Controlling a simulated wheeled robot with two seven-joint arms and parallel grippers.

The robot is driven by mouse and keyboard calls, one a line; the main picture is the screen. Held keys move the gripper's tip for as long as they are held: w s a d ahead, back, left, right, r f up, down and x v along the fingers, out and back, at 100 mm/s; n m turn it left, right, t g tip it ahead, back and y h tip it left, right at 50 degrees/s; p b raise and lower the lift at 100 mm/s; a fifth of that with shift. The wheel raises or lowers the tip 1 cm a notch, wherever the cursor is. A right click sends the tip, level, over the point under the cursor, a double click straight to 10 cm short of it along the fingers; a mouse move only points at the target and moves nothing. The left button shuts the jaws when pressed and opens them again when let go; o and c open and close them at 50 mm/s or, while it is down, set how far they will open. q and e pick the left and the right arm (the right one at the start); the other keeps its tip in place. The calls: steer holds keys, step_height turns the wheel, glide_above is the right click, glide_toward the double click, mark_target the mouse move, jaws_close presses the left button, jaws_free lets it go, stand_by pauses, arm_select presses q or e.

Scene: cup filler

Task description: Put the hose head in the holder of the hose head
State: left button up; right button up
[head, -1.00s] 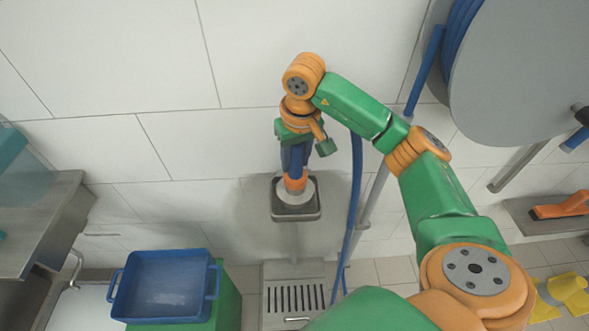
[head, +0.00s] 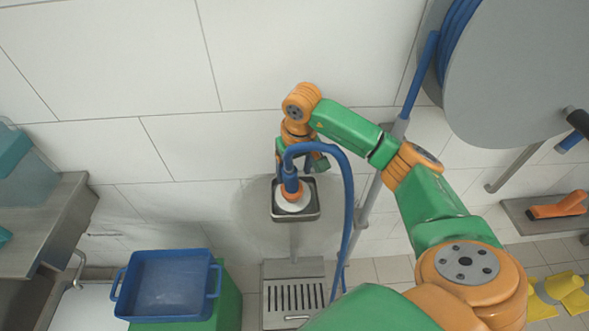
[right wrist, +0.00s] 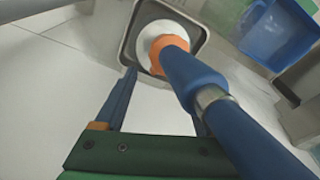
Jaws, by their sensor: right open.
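The hose head (head: 292,190) has a blue handle, an orange collar and a white round face. The white face rests in the square grey metal holder (head: 316,213) on the wall, with the handle upright above it. In the right wrist view the hose head (right wrist: 175,58) is seated within the rim of the holder (right wrist: 203,38). My right gripper (right wrist: 160,92) is open, its blue fingers beside the handle with no grip on it; the handle hides part of one finger. In the head view this gripper (head: 310,163) is partly hidden behind the hose. My left gripper is out of view.
The blue hose (head: 350,195) arches from the handle and hangs down on the right. A grey hose reel (head: 520,75) is at the upper right. A blue crate (head: 165,285) stands on a green block at the lower left. A floor drain (head: 292,297) lies below the holder.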

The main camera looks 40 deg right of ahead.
step_height(320, 180, up, 12)
steer(key=s, duration=0.1)
steer(key=shift+s+a+p, duration=0.15)
steer(key=shift+s+p, duration=0.2)
steer(key=shift+f, duration=0.1)
